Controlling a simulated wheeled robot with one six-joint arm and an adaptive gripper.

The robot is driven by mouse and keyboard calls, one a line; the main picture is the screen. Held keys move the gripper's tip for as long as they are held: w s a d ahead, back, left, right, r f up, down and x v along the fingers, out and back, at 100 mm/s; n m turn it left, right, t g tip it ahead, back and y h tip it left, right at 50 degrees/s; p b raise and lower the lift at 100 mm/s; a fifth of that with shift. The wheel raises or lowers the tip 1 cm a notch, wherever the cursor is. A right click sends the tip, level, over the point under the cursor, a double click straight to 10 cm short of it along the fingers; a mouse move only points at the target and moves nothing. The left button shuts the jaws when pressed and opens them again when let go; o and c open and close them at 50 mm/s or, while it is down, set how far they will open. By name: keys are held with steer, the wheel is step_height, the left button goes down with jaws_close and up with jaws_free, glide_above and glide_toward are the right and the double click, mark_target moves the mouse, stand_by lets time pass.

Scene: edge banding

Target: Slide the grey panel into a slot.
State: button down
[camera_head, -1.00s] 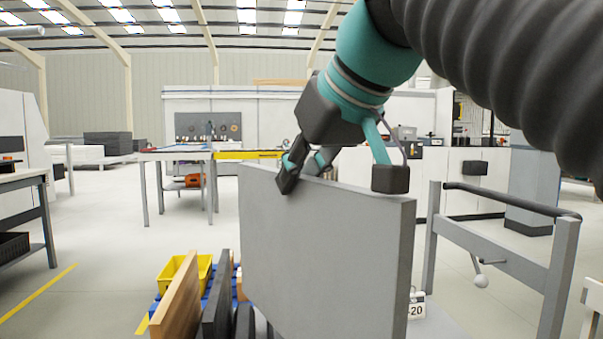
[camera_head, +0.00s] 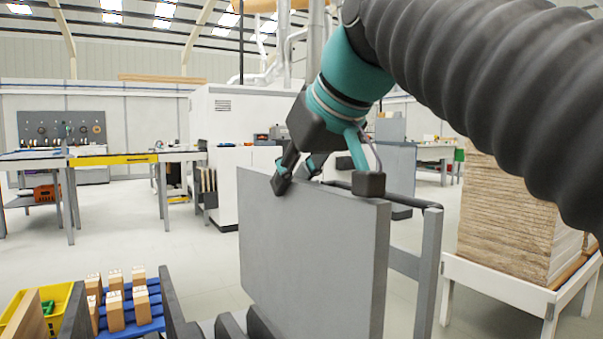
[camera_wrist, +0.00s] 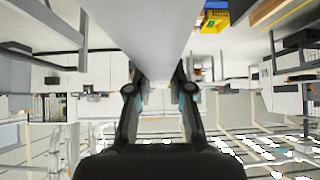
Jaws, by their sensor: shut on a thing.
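The grey panel (camera_head: 312,255) hangs upright, its broad face towards the body camera. My gripper (camera_head: 297,182) is shut on its top edge from above. In the wrist view the panel (camera_wrist: 152,25) runs up between the two fingers of my gripper (camera_wrist: 160,88). Dark upright dividers (camera_head: 232,327) show low beside the panel's left edge, with gaps between them. The panel's lower end is cut off by the frame, so I cannot tell whether it is in a slot.
A blue tray with wooden blocks (camera_head: 115,310) and a yellow bin (camera_head: 60,295) lie at lower left. A grey frame with a dark rail (camera_head: 428,265) stands just right of the panel. A board stack (camera_head: 505,220) on a white stand is further right. Open floor lies behind.

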steer(key=w+a+f+p, duration=0.1)
steer(key=w+a+f, duration=0.25)
steer(key=w, duration=0.45)
steer(key=w+a+f+p, duration=0.1)
steer(key=w+a+f, duration=0.1)
steer(key=w+f, duration=0.35)
steer(key=w+a+f+p, duration=0.1)
steer(key=w+a+f, duration=0.15)
steer(key=w, duration=0.75)
step_height(320, 180, down, 13)
steer(key=b, duration=0.7)
steer(key=shift+s+a, duration=0.2)
steer(key=shift+a, duration=0.2)
